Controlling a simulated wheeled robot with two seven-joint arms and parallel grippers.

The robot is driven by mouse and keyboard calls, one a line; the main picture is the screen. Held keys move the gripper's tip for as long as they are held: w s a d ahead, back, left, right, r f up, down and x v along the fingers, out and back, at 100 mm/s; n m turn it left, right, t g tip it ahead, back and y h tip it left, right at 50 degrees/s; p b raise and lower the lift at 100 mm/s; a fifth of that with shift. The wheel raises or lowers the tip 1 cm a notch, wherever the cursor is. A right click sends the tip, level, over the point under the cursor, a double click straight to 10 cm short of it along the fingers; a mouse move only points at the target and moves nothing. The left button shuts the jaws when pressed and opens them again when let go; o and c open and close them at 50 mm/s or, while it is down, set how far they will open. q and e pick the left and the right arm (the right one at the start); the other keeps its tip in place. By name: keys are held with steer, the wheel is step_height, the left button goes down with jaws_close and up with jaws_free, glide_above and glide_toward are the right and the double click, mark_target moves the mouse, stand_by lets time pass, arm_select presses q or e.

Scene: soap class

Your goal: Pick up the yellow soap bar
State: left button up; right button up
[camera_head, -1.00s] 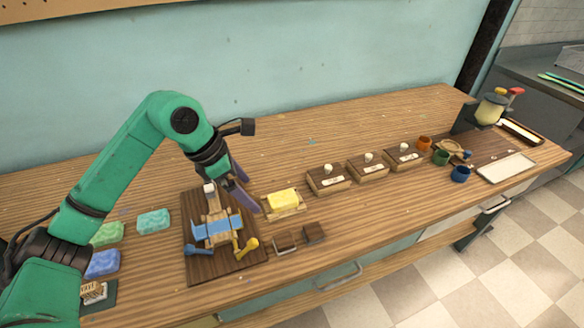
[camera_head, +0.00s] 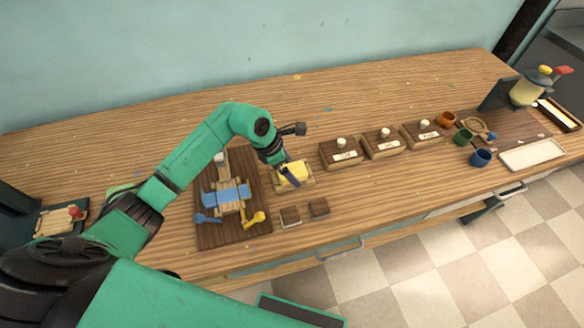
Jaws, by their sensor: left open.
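The yellow soap bar (camera_head: 296,172) lies on a small wooden dish (camera_head: 305,184) near the middle of the bench. My left gripper (camera_head: 291,179) is over the soap, pointing down, with its dark fingers at the bar's near left side. The gripper is open. The wrist and fingers cover part of the soap, and I cannot tell whether they touch it. My right gripper is not in view.
A dark board (camera_head: 234,234) with a blue and wooden device stands left of the soap. Two small dark blocks (camera_head: 290,216) lie in front. Several lidded wooden boxes (camera_head: 341,153) stand to the right, then small cups (camera_head: 481,157) and a white tray (camera_head: 531,154).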

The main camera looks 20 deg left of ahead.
arm_select(q)
steer(key=shift+f, duration=0.2)
steer(key=c, duration=1.5)
